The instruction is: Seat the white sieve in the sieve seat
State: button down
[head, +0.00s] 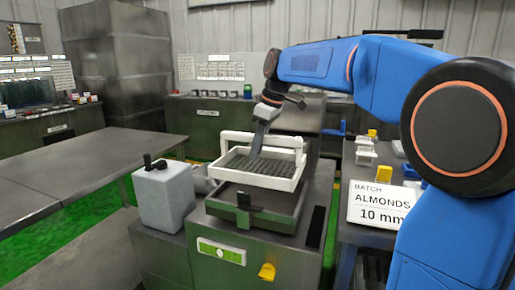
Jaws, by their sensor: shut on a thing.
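The white sieve (258,181) is a rectangular white frame with a dark slatted mesh and a raised white bar along its back. It is just above the dark green sieve seat (282,222) on top of the machine, looking roughly level. Whether the sieve touches the seat at the back cannot be told. My gripper (255,154) comes down from above over the sieve and is shut on it. The exact contact of the fingers is too small to see.
A grey canister (165,195) with a black top stands close to the left of the seat. A batch sign (383,207) reads "ALMONDS 10 mm" at right. A bare metal table (90,165) fills the left.

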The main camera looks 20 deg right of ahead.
aim_at(259, 169)
jog(key=shift+f, duration=2.85)
jog(key=shift+f, duration=1.8)
jog(key=c, duration=1.5)
grip_release()
jog(key=shift+s, duration=0.1)
jog(key=v, duration=1.7)
jog(key=shift+r, duration=0.2)
